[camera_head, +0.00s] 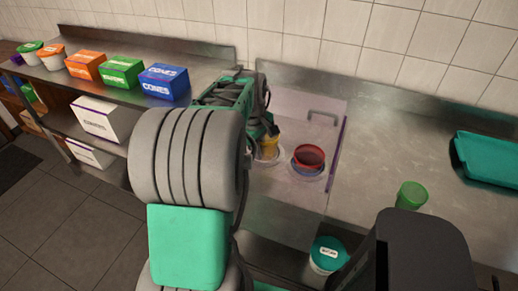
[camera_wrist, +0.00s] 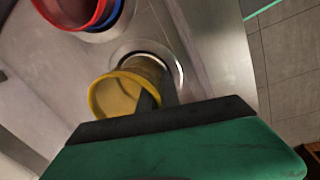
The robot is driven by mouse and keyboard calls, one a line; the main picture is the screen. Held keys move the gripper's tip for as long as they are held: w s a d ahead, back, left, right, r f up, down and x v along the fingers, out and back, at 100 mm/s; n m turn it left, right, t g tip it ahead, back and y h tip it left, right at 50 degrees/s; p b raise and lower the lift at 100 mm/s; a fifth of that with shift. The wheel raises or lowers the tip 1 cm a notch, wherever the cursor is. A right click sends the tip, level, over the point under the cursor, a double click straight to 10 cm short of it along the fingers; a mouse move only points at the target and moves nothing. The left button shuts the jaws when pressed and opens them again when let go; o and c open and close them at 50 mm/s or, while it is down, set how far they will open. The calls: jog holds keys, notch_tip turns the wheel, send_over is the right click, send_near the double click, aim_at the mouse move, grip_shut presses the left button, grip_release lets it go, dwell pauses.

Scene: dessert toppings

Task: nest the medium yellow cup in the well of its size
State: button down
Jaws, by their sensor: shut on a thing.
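The yellow cup (camera_head: 270,147) is at my gripper (camera_head: 266,137), over the left well in the counter. In the wrist view the yellow cup (camera_wrist: 115,96) shows its open rim. My gripper (camera_wrist: 152,97) is shut on its wall. The metal ring of the well (camera_wrist: 178,72) surrounds the cup's lower end. The cup's base is hidden, so I cannot tell whether it is seated. To the right in the head view, a red cup (camera_head: 309,156) sits with a blue cup (camera_head: 308,170) around or under it at another well.
A green cup (camera_head: 411,195) stands on the counter at the right, near a teal tray (camera_head: 490,158). A clear panel with a purple edge (camera_head: 337,155) is right of the wells. Boxes, including a blue one (camera_head: 163,82), line the left shelf.

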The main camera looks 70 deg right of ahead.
jog(key=c, duration=1.5)
grip_release()
jog(key=shift+f, duration=0.1)
jog(key=shift+a+f, duration=0.1)
